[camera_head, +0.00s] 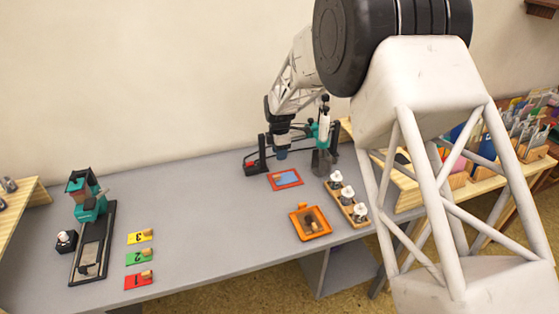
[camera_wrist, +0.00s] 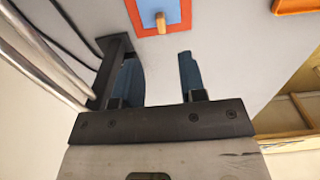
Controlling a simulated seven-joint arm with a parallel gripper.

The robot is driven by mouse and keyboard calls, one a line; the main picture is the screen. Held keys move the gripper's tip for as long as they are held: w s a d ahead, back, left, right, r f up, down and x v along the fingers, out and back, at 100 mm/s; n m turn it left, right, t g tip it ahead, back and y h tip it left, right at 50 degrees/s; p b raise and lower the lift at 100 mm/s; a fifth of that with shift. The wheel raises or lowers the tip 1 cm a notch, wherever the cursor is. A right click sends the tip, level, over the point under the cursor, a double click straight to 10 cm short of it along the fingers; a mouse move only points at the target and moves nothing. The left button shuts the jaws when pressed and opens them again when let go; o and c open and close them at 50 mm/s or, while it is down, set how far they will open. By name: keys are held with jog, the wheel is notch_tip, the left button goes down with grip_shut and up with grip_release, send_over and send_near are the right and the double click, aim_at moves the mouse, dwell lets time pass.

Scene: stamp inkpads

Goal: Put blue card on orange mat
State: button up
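The blue card (camera_head: 286,178) lies flat on the orange mat (camera_head: 273,185) at the back middle of the desk, inside the mat's border. In the wrist view the blue card (camera_wrist: 176,10) has a small wooden knob, and the orange mat (camera_wrist: 134,15) shows as a red-orange rim around it. Part of both is cut off by the top edge of that view. My gripper (camera_wrist: 159,66) is open, its two blue fingers apart with nothing between them. In the head view my gripper (camera_head: 281,153) is just behind the mat, above the desk.
A dark stand with a teal device (camera_head: 320,130) is close beside my gripper. An orange tray (camera_head: 311,222) and a wooden rack with white-topped stamps (camera_head: 347,197) are at front right. Yellow, green (camera_head: 139,257) and red numbered cards lie at left. The desk's middle is clear.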

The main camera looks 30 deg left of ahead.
jog(key=shift+r, duration=0.7)
dwell(0.5)
jog(key=s+d+r+m, duration=0.4)
jog(key=d+r, duration=0.4)
jog(key=d, duration=0.4)
jog(key=s+d+r+m+t, duration=0.1)
jog(key=s+d+r+m, duration=0.5)
jog(key=d, duration=0.6)
jog(key=s+d+r+m, duration=0.2)
jog(key=d+r+m, duration=0.1)
jog(key=d+r, duration=0.75)
jog(key=s+d+r+m+t, duration=0.1)
jog(key=s+d+m, duration=0.6)
jog(key=s+d, duration=0.75)
jog(key=s+d+f+m, duration=0.1)
jog(key=s+d+m, duration=0.2)
jog(key=s, duration=0.5)
jog(key=s+d+f+m, duration=0.1)
jog(key=s+d+m, duration=0.3)
jog(key=s+d, duration=0.2)
jog(key=shift+s+f+t, duration=0.3)
jog(key=shift+s+f, duration=0.1)
jog(key=shift+s, duration=0.6)
